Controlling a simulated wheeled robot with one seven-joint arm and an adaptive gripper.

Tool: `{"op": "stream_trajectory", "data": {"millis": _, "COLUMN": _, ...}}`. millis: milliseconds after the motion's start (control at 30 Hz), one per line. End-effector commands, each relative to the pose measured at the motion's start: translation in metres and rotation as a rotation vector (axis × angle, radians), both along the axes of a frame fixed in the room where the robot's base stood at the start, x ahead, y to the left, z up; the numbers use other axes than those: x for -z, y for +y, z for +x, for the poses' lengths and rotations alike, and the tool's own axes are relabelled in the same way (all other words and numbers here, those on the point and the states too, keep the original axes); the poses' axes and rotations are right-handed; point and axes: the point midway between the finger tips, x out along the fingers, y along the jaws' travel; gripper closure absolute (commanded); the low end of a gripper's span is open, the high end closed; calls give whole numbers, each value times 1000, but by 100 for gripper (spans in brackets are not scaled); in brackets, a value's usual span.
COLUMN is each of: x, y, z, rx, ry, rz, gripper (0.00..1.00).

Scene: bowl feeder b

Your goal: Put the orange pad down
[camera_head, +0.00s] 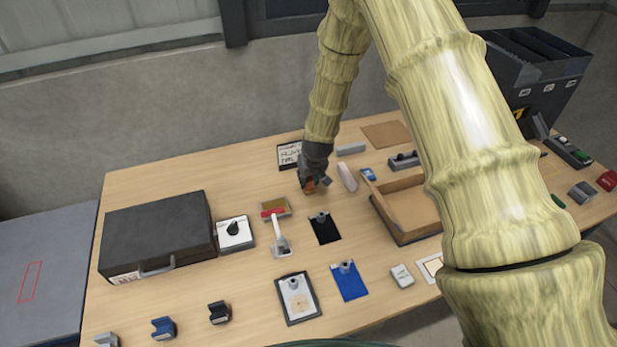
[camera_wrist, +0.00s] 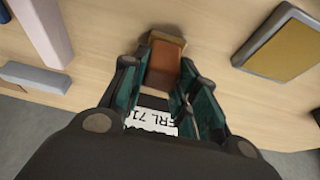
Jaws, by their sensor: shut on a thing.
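The orange pad (camera_wrist: 163,66) is a small orange-brown block with a tan end, seen between the fingers in the wrist view. My gripper (camera_wrist: 158,88) is shut on it. In the head view my gripper (camera_head: 312,184) is over the back middle of the table, with a bit of the orange pad (camera_head: 310,185) showing at its fingertips. I cannot tell whether the pad touches the table. A white card with black lettering (camera_wrist: 150,115) lies behind the gripper and is partly hidden; it also shows in the head view (camera_head: 289,155).
A pale pink bar (camera_head: 347,177) and a grey bar (camera_head: 351,149) lie close to the gripper's right. A wooden tray (camera_head: 408,210) stands right, a black case (camera_head: 155,230) left.

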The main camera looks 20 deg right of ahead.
Motion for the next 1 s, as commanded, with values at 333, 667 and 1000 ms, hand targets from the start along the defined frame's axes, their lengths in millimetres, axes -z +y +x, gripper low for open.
{"op": "stream_trajectory", "data": {"millis": 333, "x": 0, "y": 0, "z": 0, "rx": 0, "ry": 0, "rz": 0, "gripper": 49}}
{"op": "stream_trajectory", "data": {"millis": 667, "x": -9, "y": 0, "z": -2, "rx": -1, "ry": -2, "rz": 0, "gripper": 49}}
{"op": "stream_trajectory", "data": {"millis": 1000, "x": -42, "y": 0, "z": -16, "rx": 0, "ry": -2, "rz": -1, "gripper": 49}}
